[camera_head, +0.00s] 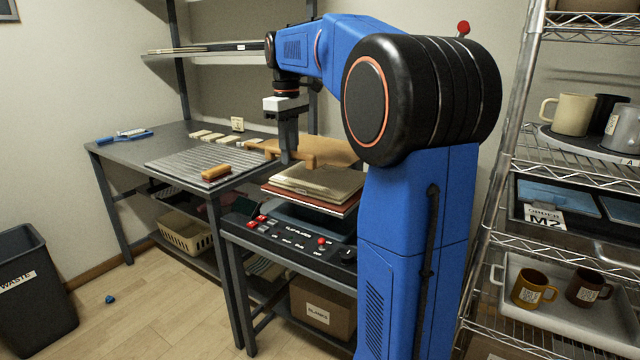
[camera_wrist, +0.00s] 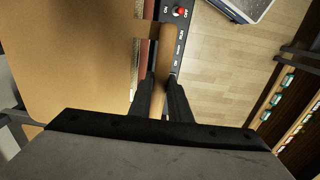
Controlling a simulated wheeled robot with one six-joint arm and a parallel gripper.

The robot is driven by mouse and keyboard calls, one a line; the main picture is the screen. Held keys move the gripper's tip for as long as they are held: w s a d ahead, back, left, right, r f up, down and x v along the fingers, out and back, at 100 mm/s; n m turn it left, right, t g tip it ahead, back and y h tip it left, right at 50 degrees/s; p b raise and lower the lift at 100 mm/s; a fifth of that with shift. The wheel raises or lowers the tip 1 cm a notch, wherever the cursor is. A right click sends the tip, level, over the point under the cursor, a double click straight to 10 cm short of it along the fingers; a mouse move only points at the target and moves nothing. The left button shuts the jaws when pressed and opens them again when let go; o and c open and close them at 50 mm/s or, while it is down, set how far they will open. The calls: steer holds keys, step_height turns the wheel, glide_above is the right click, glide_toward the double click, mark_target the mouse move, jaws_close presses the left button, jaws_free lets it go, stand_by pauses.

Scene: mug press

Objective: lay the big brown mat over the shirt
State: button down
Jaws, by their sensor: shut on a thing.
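The big brown mat (camera_head: 328,148) is a tan sheet held up by my gripper (camera_head: 287,158), above and behind the shirt. In the wrist view the mat (camera_wrist: 65,60) fills the left side, and a wooden rod (camera_wrist: 176,42) along its edge runs between the fingers of my gripper (camera_wrist: 163,88), which are shut on it. The shirt, seemingly the folded khaki cloth (camera_head: 318,179), lies flat on the press above a reddish board (camera_head: 305,199). The mat appears apart from the shirt; its far side is hidden by my arm.
The press control panel (camera_head: 285,237) has red knobs. To its left, a grey table (camera_head: 125,150) carries a ribbed board (camera_head: 185,160) with a brown block (camera_head: 215,173). A wire rack (camera_head: 560,170) with mugs stands right. A waste bin (camera_head: 32,290) stands left.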

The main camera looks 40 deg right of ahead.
step_height(320, 180, down, 9)
stand_by(0.6)
steer(key=shift+f, duration=0.15)
steer(key=c, duration=1.6)
jaws_free()
steer(key=shift+c, duration=0.2)
step_height(320, 180, up, 12)
steer(key=shift+r, duration=0.1)
steer(key=s+a+f+m+t, duration=0.1)
steer(key=s+a+f, duration=0.4)
steer(key=s, duration=0.5)
steer(key=s+a+f+m+t, duration=0.1)
steer(key=s+a+f, duration=0.4)
steer(key=s+f, duration=0.5)
steer(key=s+a+f+m+t, duration=0.2)
steer(key=s+a+f, duration=0.3)
steer(key=s+f, duration=0.3)
steer(key=shift+s+a+f+t, duration=0.25)
steer(key=shift+s+a+t, duration=0.15)
steer(key=shift+s, duration=0.7)
